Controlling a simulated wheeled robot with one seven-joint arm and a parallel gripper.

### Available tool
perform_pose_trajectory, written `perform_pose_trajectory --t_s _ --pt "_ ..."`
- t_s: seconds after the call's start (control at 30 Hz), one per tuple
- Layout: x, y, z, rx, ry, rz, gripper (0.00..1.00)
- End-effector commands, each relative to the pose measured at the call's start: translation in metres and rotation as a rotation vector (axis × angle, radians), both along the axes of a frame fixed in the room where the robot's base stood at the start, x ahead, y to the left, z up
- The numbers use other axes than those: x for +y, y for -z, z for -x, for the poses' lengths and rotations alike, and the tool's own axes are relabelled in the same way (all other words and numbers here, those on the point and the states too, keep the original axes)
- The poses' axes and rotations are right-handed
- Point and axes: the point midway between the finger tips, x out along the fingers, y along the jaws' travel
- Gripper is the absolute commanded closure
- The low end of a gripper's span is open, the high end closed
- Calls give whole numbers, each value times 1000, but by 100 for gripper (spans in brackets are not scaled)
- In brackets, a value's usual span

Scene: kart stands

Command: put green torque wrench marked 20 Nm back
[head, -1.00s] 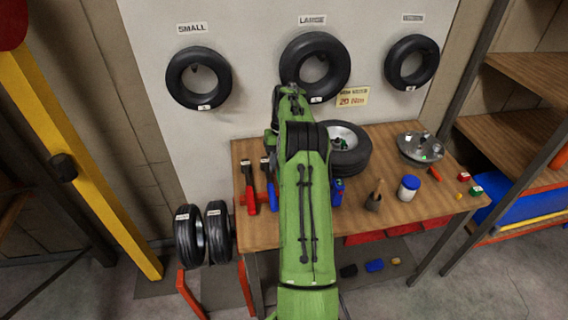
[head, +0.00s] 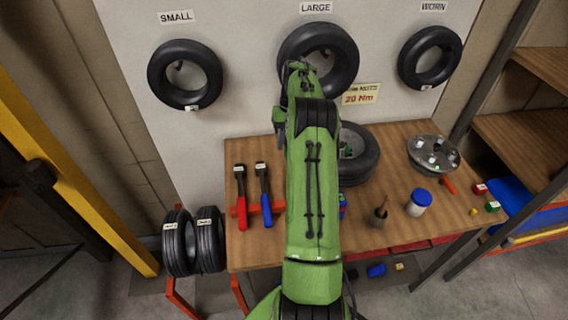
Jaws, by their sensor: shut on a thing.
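I see no green torque wrench; my own green arm covers the middle of the head view. My gripper is hidden behind that arm, so I cannot see what it holds. Two torque wrenches, one with a red handle (head: 241,210) and one with a blue handle (head: 266,196), lie side by side at the left of the wooden bench (head: 395,220). They rest across a red holder (head: 252,210), whose right part runs up to my arm. Each has a small white label too small to read. A yellow card reading 20 Nm (head: 360,95) is on the wall.
A tyre (head: 362,165) lies on the bench right of my arm. A metal hub (head: 433,153), a blue-lidded jar (head: 418,203), a brown cup (head: 379,217) and small blocks stand farther right. Tyres hang on the wall. Two tyres (head: 192,245) stand at the lower left. Shelves are at right.

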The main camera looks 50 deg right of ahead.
Motion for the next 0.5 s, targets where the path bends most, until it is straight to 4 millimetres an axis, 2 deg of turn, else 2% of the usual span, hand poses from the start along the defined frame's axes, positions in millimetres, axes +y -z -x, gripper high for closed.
perform_pose_trajectory --t_s 0.33,0.5 --pt "0 34 0 -1 -1 1 100" --pt "0 57 0 -1 0 1 100"
